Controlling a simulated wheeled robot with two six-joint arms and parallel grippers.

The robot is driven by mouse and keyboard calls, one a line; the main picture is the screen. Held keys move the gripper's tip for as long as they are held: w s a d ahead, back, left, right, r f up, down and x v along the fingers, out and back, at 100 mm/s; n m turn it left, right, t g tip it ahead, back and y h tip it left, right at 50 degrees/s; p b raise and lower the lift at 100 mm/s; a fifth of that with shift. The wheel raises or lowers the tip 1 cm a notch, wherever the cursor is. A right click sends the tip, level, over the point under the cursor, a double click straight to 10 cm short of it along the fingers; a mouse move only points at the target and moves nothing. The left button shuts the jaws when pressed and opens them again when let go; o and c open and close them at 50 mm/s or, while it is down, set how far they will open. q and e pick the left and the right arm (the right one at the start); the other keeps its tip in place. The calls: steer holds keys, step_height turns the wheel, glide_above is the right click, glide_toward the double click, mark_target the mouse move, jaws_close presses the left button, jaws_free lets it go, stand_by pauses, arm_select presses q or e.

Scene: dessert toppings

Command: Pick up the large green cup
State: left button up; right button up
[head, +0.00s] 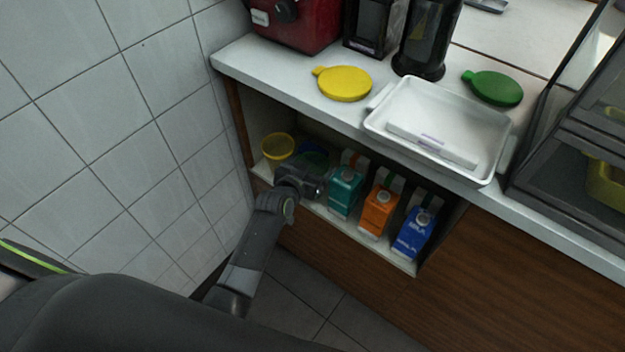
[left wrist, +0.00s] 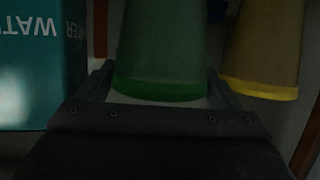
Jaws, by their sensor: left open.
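The green cup (head: 318,158) stands on the low shelf, partly hidden behind my left gripper (head: 308,178). In the left wrist view the green cup (left wrist: 160,50) is large and close, between the two fingers of my left gripper (left wrist: 160,88). The fingers are open, one on each side of the cup; I cannot tell whether they touch it. Its far end is out of the picture. My right gripper is not in view.
A yellow cup (head: 277,146) stands left of the green one, with something blue behind. Teal (head: 345,190), orange (head: 379,209) and blue (head: 413,234) cartons stand to the right. The counter (head: 300,82) overhangs the shelf and holds a white tray (head: 480,119).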

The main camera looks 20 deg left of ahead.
arm_select(q)
steer(key=shift+w+f, duration=0.1)
steer(key=shift+w, duration=0.2)
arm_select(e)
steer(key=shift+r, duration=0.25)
arm_select(q)
steer(key=c, duration=0.8)
steer(key=shift+c, duration=0.2)
steer(key=shift+r, duration=0.2)
step_height(320, 180, up, 10)
steer(key=p, duration=0.3)
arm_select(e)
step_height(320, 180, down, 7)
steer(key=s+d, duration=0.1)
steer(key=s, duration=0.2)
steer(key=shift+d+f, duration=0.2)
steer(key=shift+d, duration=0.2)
